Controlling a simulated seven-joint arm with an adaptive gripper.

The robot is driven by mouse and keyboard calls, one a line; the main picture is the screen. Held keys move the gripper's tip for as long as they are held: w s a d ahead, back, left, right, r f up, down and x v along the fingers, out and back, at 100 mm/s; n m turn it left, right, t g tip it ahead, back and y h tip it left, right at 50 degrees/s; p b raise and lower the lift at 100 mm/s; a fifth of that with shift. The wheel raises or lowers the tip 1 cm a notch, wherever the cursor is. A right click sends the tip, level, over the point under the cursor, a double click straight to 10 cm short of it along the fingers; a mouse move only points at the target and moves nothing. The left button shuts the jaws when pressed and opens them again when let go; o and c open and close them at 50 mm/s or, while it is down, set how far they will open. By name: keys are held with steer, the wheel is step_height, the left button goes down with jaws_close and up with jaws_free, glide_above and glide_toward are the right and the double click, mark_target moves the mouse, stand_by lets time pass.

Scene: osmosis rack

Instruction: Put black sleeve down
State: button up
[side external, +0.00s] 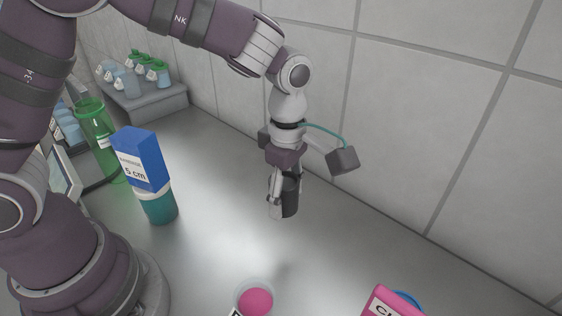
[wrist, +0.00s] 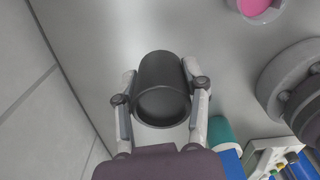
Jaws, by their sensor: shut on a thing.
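The black sleeve (side external: 290,197) is a dark, hollow cylinder held roughly upright in my gripper (side external: 282,203). In the wrist view, the sleeve (wrist: 162,88) sits between the two fingers of my gripper (wrist: 161,92), one finger on each side. My gripper is shut on it. In the side view, the sleeve appears to hang above the grey bench, clear of other objects; its exact height is hard to tell.
A teal container (side external: 158,204) with a blue block (side external: 141,158) on it stands left. A beaker with pink contents (side external: 256,300) and a pink box (side external: 390,302) are in front. A green bottle (side external: 96,135) stands back left. The bench (side external: 225,215) is clear below my gripper; a tiled wall (side external: 425,110) is behind.

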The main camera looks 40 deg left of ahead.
glide_toward(251, 214)
step_height(251, 214, down, 7)
steer(key=shift+f, duration=0.1)
steer(key=shift+f, duration=0.1)
steer(key=o, duration=1.1)
